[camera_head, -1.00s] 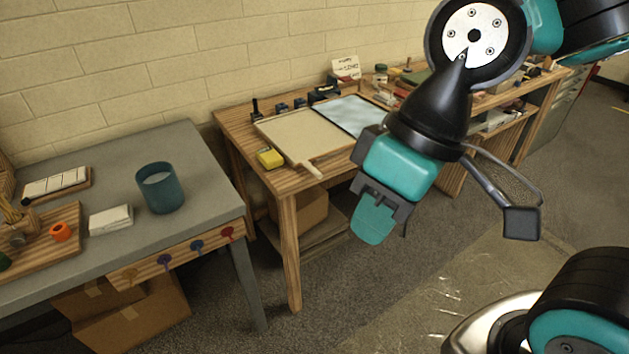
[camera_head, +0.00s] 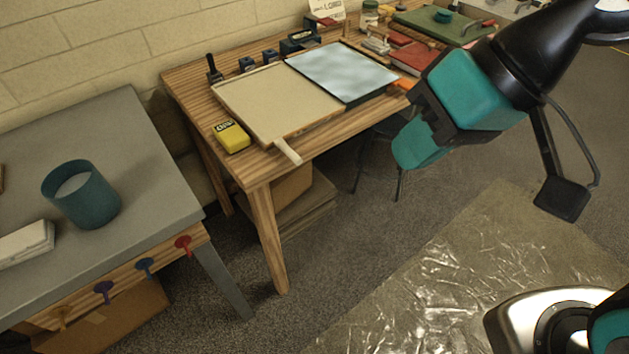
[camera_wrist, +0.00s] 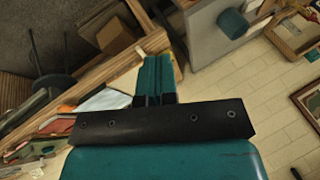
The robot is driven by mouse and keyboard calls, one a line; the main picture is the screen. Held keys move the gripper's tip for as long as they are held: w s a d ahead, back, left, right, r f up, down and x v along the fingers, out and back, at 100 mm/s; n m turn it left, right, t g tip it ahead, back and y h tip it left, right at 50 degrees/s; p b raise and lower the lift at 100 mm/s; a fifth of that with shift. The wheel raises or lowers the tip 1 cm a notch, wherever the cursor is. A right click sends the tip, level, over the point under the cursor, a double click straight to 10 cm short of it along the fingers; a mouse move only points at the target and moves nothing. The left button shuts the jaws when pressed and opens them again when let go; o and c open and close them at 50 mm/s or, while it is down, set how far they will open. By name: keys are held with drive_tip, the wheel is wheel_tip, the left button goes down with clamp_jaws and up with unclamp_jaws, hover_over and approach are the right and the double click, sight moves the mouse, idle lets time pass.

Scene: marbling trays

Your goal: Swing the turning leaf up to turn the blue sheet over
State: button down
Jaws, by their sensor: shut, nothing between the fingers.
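The turning leaf appears to be the flat beige panel (camera_head: 265,105) with a pale handle (camera_head: 287,151) at its front edge, lying flat on the wooden table. The blue sheet (camera_head: 340,68), pale blue with cloudy white, lies flat beside it on the right in a dark-edged frame. In the wrist view a pale sheet-like patch (camera_wrist: 108,99) shows left of my fingers, partly hidden. My gripper (camera_head: 415,150) is shut and empty, in front of the table and right of the handle, touching neither panel in view. It also shows in the wrist view (camera_wrist: 153,70).
A yellow box (camera_head: 231,136) sits left of the beige panel. Dark tools stand along the table's back. Red and green boards (camera_head: 440,25) lie at the right. A grey table (camera_head: 140,160) with a teal cup (camera_head: 82,195) stands left. Open floor lies in front.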

drive_tip(key=w+a+f+m+t+y+b, duration=0.45)
drive_tip(key=a+f+m+b, duration=0.2)
drive_tip(key=f+b, duration=0.6)
drive_tip(key=w+a+f+m+t+y+b, duration=0.4)
drive_tip(key=f+m+b, duration=0.45)
drive_tip(key=b, duration=0.75)
drive_tip(key=w+d+f+m+t+h+b, duration=0.1)
drive_tip(key=w+f+m+t+h+b, duration=0.15)
drive_tip(key=f+m+t+b, duration=0.65)
drive_tip(key=w+d+f+m+t+h+b, duration=0.1)
drive_tip(key=w+d+f+m+t+b, duration=0.15)
drive_tip(key=f+m+b, duration=1.05)
drive_tip(key=w+a+r+p, duration=0.2)
drive_tip(key=w+r+p, duration=0.1)
drive_tip(key=r, duration=0.3)
drive_tip(key=w+a+r+m+p, duration=0.1)
drive_tip(key=w+a+r+p, duration=0.1)
drive_tip(key=w+r, duration=0.4)
drive_tip(key=shift+w+a+r+t+p, duration=0.2)
drive_tip(key=shift+t+p, duration=0.1)
drive_tip(key=shift+p, duration=0.3)
